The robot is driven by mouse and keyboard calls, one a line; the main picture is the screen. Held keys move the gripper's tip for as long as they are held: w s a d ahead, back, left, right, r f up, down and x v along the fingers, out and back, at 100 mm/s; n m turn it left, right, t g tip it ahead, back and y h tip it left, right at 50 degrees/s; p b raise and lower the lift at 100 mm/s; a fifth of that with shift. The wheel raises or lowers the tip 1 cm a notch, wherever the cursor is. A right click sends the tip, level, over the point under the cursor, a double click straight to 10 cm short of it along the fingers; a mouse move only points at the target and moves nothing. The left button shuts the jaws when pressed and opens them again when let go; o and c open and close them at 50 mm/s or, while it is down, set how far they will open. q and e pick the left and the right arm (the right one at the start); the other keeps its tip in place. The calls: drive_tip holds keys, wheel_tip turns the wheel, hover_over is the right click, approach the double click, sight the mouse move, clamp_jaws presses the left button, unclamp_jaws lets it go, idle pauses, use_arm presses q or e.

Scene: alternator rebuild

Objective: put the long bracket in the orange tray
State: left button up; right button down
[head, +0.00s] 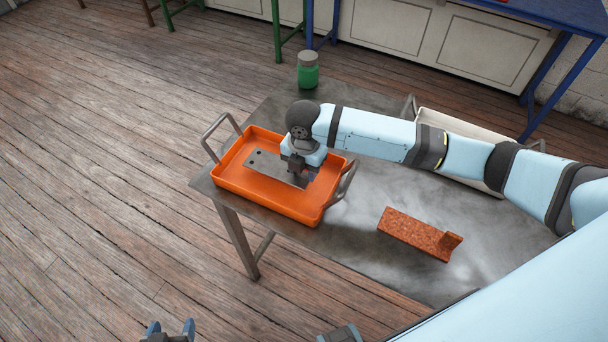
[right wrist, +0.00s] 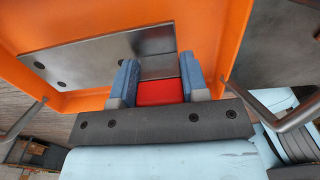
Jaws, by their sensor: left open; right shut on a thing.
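The orange tray (head: 223,175) stands on the left end of the metal table. A long grey metal bracket (head: 265,165), flat with holes near its end, is within the tray's outline. My right gripper (head: 298,172) is over the tray and shut on the near end of this bracket. The right wrist view shows the bracket (right wrist: 85,62) running left from between the two blue fingers (right wrist: 160,76). I cannot tell whether it rests on the tray floor. My left gripper (head: 171,331) is open and empty at the bottom edge of the head view, away from the table.
A rusty orange-brown bracket (head: 415,232) lies on the metal table (head: 355,215), right of the tray. A green jar (head: 308,72) stands at the table's back edge. A pale tray (head: 450,122) is behind my right arm. Metal handles (head: 218,125) rise at the orange tray's ends.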

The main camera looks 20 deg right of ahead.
sight(304, 177)
drive_tip(key=shift+f, duration=1.45)
drive_tip(key=shift+f, duration=0.1)
drive_tip(key=c, duration=0.6)
unclamp_jaws()
drive_tip(key=shift+c, duration=0.2)
drive_tip(key=shift+r, duration=0.35)
wheel_tip(304, 177, up, 12)
drive_tip(key=shift+f, duration=0.25)
drive_tip(key=shift+s+f, duration=0.1)
drive_tip(key=shift+s, duration=0.05)
